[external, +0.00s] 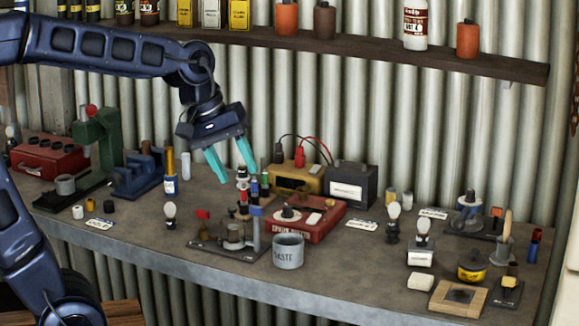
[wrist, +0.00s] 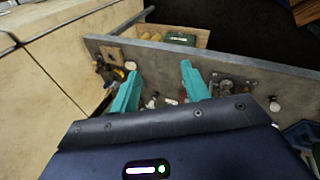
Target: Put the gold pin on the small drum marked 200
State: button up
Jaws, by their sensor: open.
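My gripper (external: 239,174) is open, with teal fingers pointing down above the middle of the bench; nothing is between them. In the wrist view the open fingers (wrist: 160,70) also show empty. Under and just right of the fingertips stand several small upright pieces (external: 253,188) with coloured tops. I cannot single out a gold pin. Small dark drums (external: 108,206) and a pale drum (external: 77,212) stand at the left by a card (external: 100,224). A gold-tan cylinder (external: 391,195) stands at the right. No 200 mark is readable, so I cannot tell which is the marked drum.
A grey cup marked WASTE (external: 288,252) and a red box (external: 305,222) stand near the middle. A green press (external: 93,140) is at the left. A wooden block (external: 456,297) lies at the front right. A shelf (external: 380,52) runs above. Bare bench shows at front left.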

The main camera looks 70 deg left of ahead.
jog(key=s+d+f+m+y, duration=0.1)
jog(key=s+d+f+m, duration=0.2)
jog(key=s+d+m, duration=0.8)
jog(key=shift+s+m, duration=0.3)
jog(key=shift+s, duration=0.2)
dwell(0.5)
